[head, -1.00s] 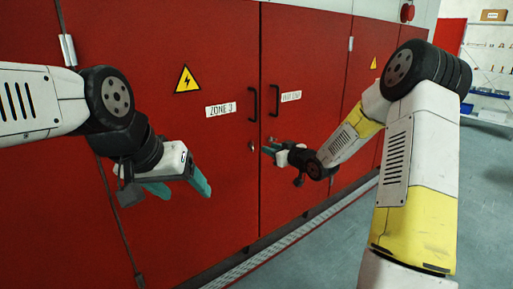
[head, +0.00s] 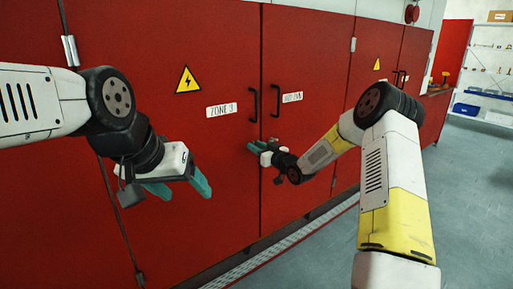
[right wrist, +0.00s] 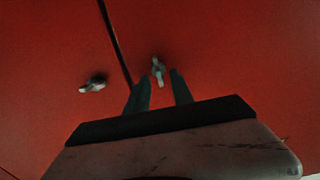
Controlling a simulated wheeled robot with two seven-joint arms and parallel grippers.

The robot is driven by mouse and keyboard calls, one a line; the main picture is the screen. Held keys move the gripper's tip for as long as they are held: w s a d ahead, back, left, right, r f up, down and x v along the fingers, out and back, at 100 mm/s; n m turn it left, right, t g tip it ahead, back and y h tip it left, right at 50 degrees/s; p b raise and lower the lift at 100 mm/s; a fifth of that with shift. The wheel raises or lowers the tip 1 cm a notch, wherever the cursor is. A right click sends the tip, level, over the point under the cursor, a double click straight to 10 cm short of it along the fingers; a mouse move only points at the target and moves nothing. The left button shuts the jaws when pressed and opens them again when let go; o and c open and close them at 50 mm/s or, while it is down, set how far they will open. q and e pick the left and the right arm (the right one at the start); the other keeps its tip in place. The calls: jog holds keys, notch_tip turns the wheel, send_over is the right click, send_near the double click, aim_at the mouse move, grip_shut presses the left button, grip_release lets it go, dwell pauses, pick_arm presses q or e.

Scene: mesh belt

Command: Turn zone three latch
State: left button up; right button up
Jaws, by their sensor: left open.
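The red cabinet door labelled ZONE 3 (head: 221,109) is closed, left of the seam between two doors. My right gripper (head: 251,147) is at the door, below the label, and hides the latch spot there. The right wrist view shows a small metal latch (right wrist: 157,71) between the tips of my right gripper (right wrist: 160,86), which are spread on either side; contact cannot be told. A second latch (right wrist: 93,84) sits across the seam. No label shows there, so that view alone does not tell which is zone three's. My left gripper (head: 177,187) is open and empty, before the cabinet at left.
Black door handles (head: 253,104) flank the seam above my right gripper. A yellow warning sign (head: 187,79) is on the left door. A light grating strip (head: 300,236) runs along the cabinet's foot. Open grey floor (head: 470,200) lies at right, with shelves (head: 488,80) behind.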

grip_shut()
dwell(0.3)
jog(key=m, duration=1.2)
jog(key=d+f+m, duration=0.1)
jog(key=m, duration=0.4)
jog(key=shift+w+f+m, duration=0.1)
jog(key=shift+w+m, duration=0.25)
jog(key=shift+m, duration=0.05)
dwell(0.5)
